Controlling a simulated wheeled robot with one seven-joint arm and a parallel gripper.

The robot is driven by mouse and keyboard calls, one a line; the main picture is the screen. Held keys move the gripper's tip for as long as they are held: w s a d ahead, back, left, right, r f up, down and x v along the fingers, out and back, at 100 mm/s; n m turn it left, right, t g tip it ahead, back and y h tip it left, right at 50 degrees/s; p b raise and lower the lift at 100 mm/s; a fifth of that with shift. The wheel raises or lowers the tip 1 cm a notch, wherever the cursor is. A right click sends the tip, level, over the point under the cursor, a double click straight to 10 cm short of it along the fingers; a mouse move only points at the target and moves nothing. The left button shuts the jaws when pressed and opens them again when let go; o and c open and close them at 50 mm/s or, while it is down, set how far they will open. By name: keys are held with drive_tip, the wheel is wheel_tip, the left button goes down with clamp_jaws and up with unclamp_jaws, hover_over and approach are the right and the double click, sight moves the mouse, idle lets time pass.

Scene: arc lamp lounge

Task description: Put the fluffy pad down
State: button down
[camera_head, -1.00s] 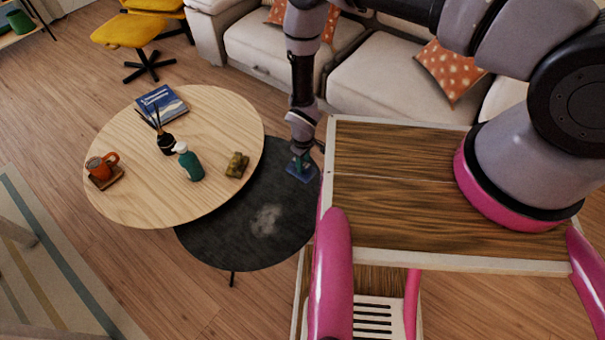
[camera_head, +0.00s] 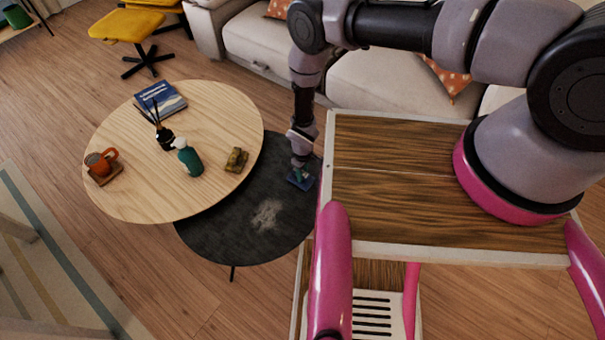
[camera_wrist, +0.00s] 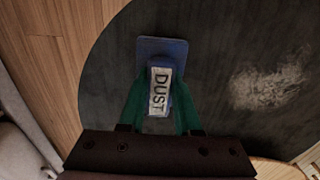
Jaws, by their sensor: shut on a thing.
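The fluffy pad is a blue pad (camera_wrist: 175,46) with a white label reading DUST on its handle. My gripper (camera_wrist: 159,88) is shut on it, its green fingers on either side of the handle in the wrist view. In the head view the pad (camera_head: 300,181) is at or just above the right part of the low black round table (camera_head: 210,241), below my gripper (camera_head: 302,170). I cannot tell whether it touches the top. A pale dusty patch (camera_head: 266,214) lies on the black table, left of the pad; it also shows in the wrist view (camera_wrist: 268,84).
A higher wooden round table (camera_head: 215,115) overlaps the black one. It holds a green bottle (camera_head: 188,158), a dark reed bottle (camera_head: 165,139), an orange mug (camera_head: 98,163), a book (camera_head: 160,98) and a small brownish object (camera_head: 236,159). A sofa (camera_head: 375,85) stands behind.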

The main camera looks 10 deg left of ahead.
drive_tip(key=c, duration=0.6)
unclamp_jaws()
drive_tip(key=shift+f, duration=0.1)
wheel_tip(320, 180, up, 12)
drive_tip(key=shift+r, duration=0.25)
